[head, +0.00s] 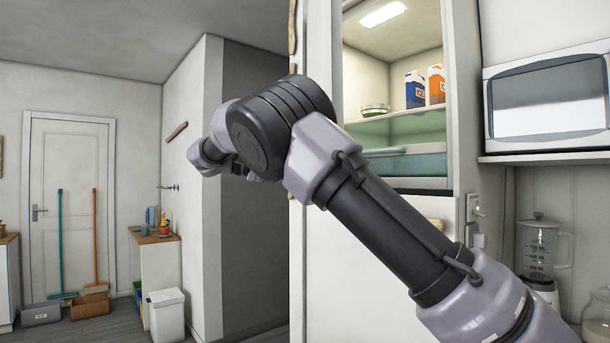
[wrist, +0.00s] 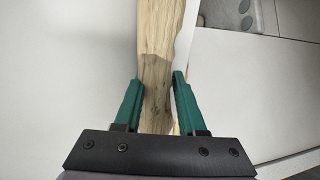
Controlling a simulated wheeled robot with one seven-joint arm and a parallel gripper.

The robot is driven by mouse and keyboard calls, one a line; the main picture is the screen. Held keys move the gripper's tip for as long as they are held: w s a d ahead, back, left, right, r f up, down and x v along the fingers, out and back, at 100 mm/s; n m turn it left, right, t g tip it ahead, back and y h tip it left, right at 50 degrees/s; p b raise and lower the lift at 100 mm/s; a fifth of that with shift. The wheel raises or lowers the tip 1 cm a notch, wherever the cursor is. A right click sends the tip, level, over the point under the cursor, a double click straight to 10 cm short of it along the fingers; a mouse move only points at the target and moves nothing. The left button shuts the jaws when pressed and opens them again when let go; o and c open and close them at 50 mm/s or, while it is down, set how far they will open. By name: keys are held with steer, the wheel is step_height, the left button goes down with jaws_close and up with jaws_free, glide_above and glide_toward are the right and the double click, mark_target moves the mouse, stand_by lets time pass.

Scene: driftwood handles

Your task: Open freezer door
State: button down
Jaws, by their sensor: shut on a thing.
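In the wrist view my gripper (wrist: 157,78) has its green fingers on either side of a pale driftwood handle (wrist: 158,40) and is shut on it. The handle runs along a plain white door panel (wrist: 65,70). In the head view the tall white fridge unit (head: 462,95) shows a lit upper compartment with its inside exposed. A white door panel (head: 320,60) stands at its left side, seen at a steep angle, with a piece of driftwood (head: 292,25) on its left edge.
A microwave (head: 545,100) sits on a shelf at the right, above a blender (head: 540,250). A wall corner (head: 205,120) stands left of the fridge. A white bin (head: 166,313) and brooms (head: 95,235) are farther left. Some grey floor is clear there.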

steer(key=shift+f, duration=0.1)
steer(key=c, duration=0.5)
jaws_free()
steer(key=shift+a, duration=0.1)
steer(key=a+r, duration=0.1)
steer(key=a, duration=0.6)
steer(key=shift+r, duration=0.3)
steer(key=shift+a, duration=0.1)
